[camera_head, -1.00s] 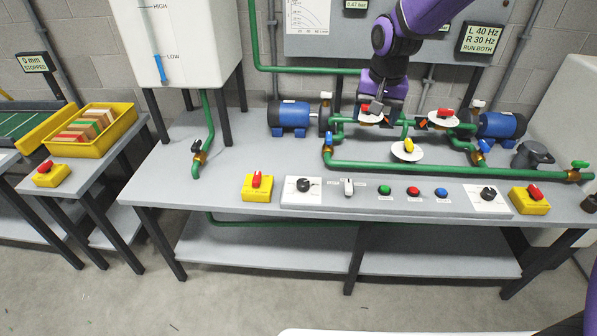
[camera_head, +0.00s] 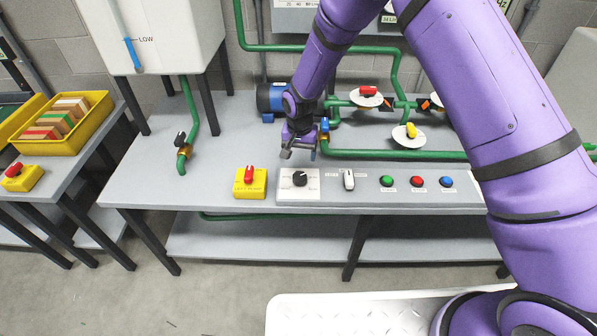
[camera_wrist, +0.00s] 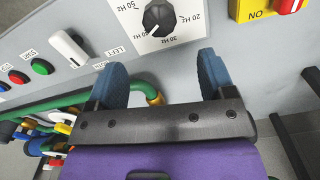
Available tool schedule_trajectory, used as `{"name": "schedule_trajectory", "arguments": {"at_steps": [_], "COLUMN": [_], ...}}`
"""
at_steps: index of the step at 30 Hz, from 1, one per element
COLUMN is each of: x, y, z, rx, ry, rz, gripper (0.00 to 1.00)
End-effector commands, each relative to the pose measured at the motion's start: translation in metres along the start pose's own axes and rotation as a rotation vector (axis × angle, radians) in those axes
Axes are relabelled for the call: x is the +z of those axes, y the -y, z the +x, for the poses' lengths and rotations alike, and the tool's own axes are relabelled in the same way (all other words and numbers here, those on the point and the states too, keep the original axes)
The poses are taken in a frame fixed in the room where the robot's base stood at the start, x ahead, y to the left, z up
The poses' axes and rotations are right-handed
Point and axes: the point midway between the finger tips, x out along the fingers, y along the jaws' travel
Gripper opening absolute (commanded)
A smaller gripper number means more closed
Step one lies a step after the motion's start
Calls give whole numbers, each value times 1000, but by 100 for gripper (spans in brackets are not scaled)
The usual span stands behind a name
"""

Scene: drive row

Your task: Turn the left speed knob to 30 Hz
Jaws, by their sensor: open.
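The left speed knob (camera_head: 300,179) is a black round knob on a white dial plate at the left end of the control panel. In the wrist view the knob (camera_wrist: 158,17) shows at the top, with Hz markings around it. A pale mark on it seems to point toward the lower left of that picture; the exact setting is hard to read. My gripper (camera_head: 299,152) hangs above and just behind the knob in the head view. Its blue fingers (camera_wrist: 161,72) are spread apart with nothing between them. They appear apart from the knob.
A yellow box with a red switch (camera_head: 250,182) stands left of the dial. A white lever switch (camera_head: 348,179) and green (camera_head: 387,181), red and blue buttons are on its right. Green pipes (camera_head: 400,155) and a blue motor (camera_head: 271,97) are behind.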

Motion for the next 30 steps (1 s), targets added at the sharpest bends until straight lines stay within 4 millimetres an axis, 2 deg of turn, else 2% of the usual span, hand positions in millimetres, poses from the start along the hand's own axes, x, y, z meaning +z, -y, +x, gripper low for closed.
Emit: {"name": "schedule_trajectory", "arguments": {"at_steps": [9, 15, 21, 29, 30], "x": [1, 0, 0, 0, 0], "y": [-1, -1, 0, 0, 0], "z": [56, 82, 94, 95, 95], "rx": [2, 1, 0, 0, 0], "ry": [3, 2, 0, -1, 0], "rz": [0, 0, 0, 0, 0], "gripper": [76, 76, 76, 76, 74]}}
